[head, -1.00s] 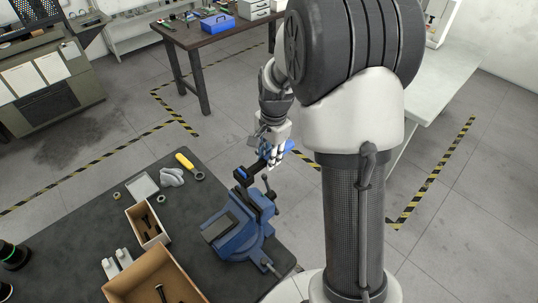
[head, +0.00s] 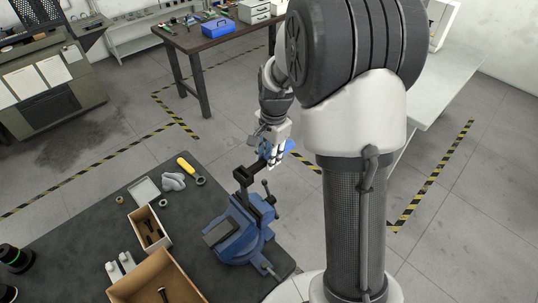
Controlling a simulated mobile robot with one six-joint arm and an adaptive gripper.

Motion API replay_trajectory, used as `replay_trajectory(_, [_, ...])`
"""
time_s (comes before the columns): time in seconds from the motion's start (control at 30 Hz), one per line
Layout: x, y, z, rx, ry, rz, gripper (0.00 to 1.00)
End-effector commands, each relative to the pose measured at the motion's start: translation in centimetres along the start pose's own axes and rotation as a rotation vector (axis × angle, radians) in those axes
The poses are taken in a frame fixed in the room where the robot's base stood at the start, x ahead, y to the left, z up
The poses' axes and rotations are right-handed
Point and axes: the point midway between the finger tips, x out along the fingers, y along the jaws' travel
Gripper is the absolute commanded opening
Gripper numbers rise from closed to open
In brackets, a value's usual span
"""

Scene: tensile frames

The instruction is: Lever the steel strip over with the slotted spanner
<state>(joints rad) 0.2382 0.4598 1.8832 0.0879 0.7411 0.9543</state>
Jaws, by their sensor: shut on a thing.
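My gripper (head: 276,160) is shut on the slotted spanner, above the vise at the bench's right edge. The spanner's dark head (head: 243,177) shows to the left of the fingers, and its blue handle end (head: 290,145) sticks out to the right. The blue vise (head: 231,237) stands on the dark bench just below the spanner head. I cannot clearly make out the steel strip; it is too small or hidden around the spanner head and vise jaws. I cannot tell whether the slot is around it.
On the bench (head: 85,232) are a yellow-handled tool (head: 186,166), a small box of dark parts (head: 137,217) and a larger open cardboard box (head: 133,292). My arm's column blocks the right side. Open floor lies beyond the bench.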

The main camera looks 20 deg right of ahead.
Motion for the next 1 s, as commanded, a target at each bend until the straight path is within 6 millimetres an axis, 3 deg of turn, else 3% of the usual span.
replay_trajectory(0.47, [-0.6, -0.1, 0.0, 0.0, 0.001, -0.001, 0.0])
replay_trajectory(1.0, [-3.1, -0.3, 0.1, 0.0, 0.001, -0.001, 0.0])
